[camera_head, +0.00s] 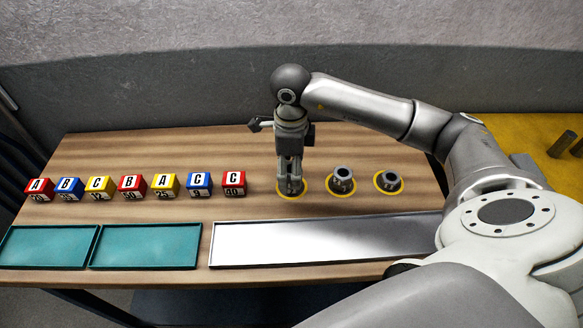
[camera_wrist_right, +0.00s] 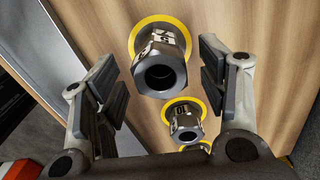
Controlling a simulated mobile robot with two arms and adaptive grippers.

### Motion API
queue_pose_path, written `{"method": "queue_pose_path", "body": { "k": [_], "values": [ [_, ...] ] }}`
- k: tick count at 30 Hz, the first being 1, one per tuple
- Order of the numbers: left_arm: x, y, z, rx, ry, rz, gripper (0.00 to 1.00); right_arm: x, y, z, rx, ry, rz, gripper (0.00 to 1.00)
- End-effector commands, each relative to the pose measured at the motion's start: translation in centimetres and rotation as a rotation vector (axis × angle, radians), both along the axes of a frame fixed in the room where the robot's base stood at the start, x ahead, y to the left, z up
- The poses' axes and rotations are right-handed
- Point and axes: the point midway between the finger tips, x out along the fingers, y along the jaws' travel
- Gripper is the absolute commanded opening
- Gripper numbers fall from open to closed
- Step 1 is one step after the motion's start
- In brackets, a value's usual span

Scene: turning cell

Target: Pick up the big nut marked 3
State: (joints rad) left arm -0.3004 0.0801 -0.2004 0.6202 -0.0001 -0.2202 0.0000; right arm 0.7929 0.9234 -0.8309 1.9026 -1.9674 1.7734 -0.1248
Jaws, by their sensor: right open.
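Three dark grey nuts stand in a row on yellow-ringed spots on the wooden table. The left one is mostly hidden behind my right gripper (camera_head: 290,188) in the head view. The middle nut (camera_head: 342,174) and the right nut (camera_head: 390,178) stand clear. In the right wrist view, a large hex nut (camera_wrist_right: 162,72) shows ahead, between the spread fingers of my gripper (camera_wrist_right: 165,85), with no visible grip on it. A smaller-looking nut (camera_wrist_right: 186,122) is below it. Both have white marks that I cannot read surely. My left gripper is out of view.
Several lettered cubes (camera_head: 131,186) stand in a row to the left. A long silver tray (camera_head: 320,258) and two teal trays (camera_head: 146,260) lie along the front. The middle nut stands close beside my right gripper. The table behind the cubes is clear.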

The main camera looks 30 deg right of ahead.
Motion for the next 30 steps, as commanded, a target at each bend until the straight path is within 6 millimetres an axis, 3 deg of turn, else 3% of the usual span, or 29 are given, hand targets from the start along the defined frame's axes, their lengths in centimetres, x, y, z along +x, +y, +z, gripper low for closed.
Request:
{"method": "queue_pose_path", "body": {
  "k": [5,18,30],
  "values": [
    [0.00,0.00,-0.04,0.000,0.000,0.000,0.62,0.02,0.01,-0.06,0.000,0.000,0.000,0.66],
    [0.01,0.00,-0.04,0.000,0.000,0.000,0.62,0.03,0.02,-0.02,0.001,-0.001,0.000,0.11],
    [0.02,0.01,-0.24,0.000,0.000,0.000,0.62,0.14,0.03,0.82,0.002,-0.004,-0.001,0.11]
  ]
}}
